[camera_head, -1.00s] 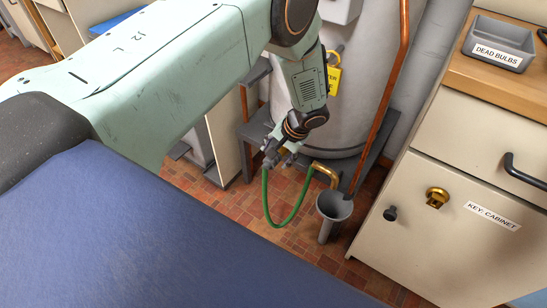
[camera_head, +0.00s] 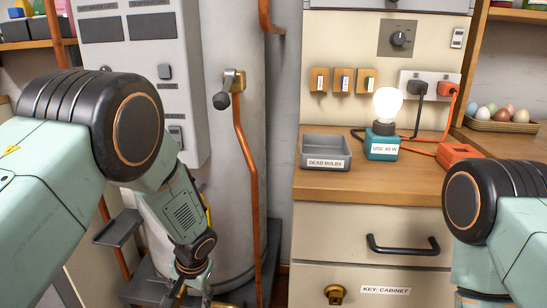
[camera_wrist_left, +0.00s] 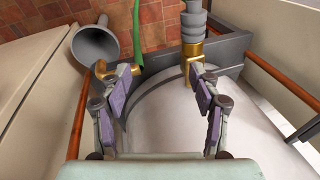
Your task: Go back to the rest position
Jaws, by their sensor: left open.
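My left gripper (camera_head: 190,288) hangs low in front of the grey tank (camera_head: 222,150) in the head view, cut by the bottom edge. In the left wrist view its two fingers (camera_wrist_left: 165,76) are spread with nothing between them. Beyond the tips a brass fitting with a grey ribbed piece (camera_wrist_left: 193,28) points away from the tank. A green hose (camera_wrist_left: 137,38) shows left of it, by a brass elbow (camera_wrist_left: 106,70). My right arm enters at the right of the head view; its gripper is out of frame.
A grey funnel (camera_wrist_left: 95,45) stands left of the hose. A copper pipe (camera_head: 250,180) runs down the tank. The worktop holds a dead bulbs tray (camera_head: 326,152), a lit bulb (camera_head: 388,103) on a teal tester (camera_head: 381,143), and an orange box (camera_head: 458,153). Cabinets (camera_head: 362,236) stand below.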

